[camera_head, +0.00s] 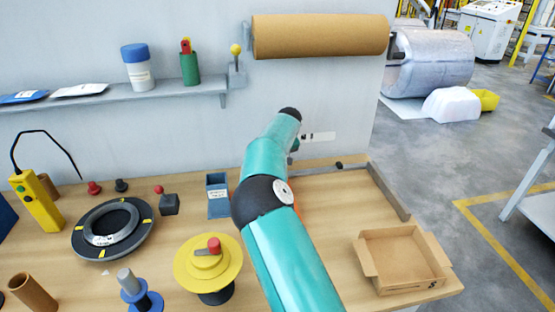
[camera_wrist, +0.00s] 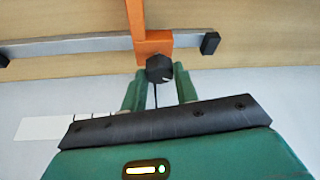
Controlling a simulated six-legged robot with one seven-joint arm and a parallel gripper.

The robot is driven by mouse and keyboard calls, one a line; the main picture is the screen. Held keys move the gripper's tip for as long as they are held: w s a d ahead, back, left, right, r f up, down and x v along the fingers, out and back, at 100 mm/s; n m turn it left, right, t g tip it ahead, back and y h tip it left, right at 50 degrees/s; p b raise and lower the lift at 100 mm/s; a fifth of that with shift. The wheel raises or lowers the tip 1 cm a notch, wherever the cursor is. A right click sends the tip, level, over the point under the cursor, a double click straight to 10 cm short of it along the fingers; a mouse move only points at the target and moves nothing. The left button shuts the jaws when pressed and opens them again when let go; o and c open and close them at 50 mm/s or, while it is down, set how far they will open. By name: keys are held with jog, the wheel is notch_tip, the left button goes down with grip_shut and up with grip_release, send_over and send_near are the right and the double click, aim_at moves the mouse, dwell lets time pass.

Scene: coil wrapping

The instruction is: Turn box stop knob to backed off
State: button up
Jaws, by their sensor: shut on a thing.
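The box stop knob (camera_wrist: 158,68) is a small black faceted knob with a light mark on its face. It sits at the end of an orange stop block (camera_wrist: 150,44) on a grey rail (camera_wrist: 85,45). My gripper (camera_wrist: 158,84) has its green fingers closed on either side of the knob in the wrist view. In the head view my teal arm hides the knob and most of the gripper. A bit of the orange stop (camera_head: 297,211) shows beside my arm there.
An open cardboard box (camera_head: 400,258) lies at the right of the bench. A yellow reel (camera_head: 208,262) stands left of my arm, with a blue-grey holder (camera_head: 217,196) behind it. A brown paper roll (camera_head: 320,36) hangs on the wall above. A white label (camera_head: 318,137) is on the wall.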

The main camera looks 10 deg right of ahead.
jog(key=n+y, duration=0.1)
jog(key=n, duration=0.2)
jog(key=n+g+y, duration=0.1)
jog(key=n, duration=0.2)
jog(key=shift+w+d+n, duration=0.15)
jog(key=shift+n, duration=0.15)
jog(key=n+y, duration=0.1)
jog(key=n, duration=0.1)
jog(key=shift+d+n+g, duration=0.1)
jog(key=shift+n+g, duration=0.2)
jog(key=shift+g, duration=0.1)
jog(key=shift+w+n+g, duration=0.1)
jog(key=shift+n+g, duration=0.6)
jog(key=shift+n, duration=1.1)
jog(key=shift+f, duration=0.1)
jog(key=o, duration=1)
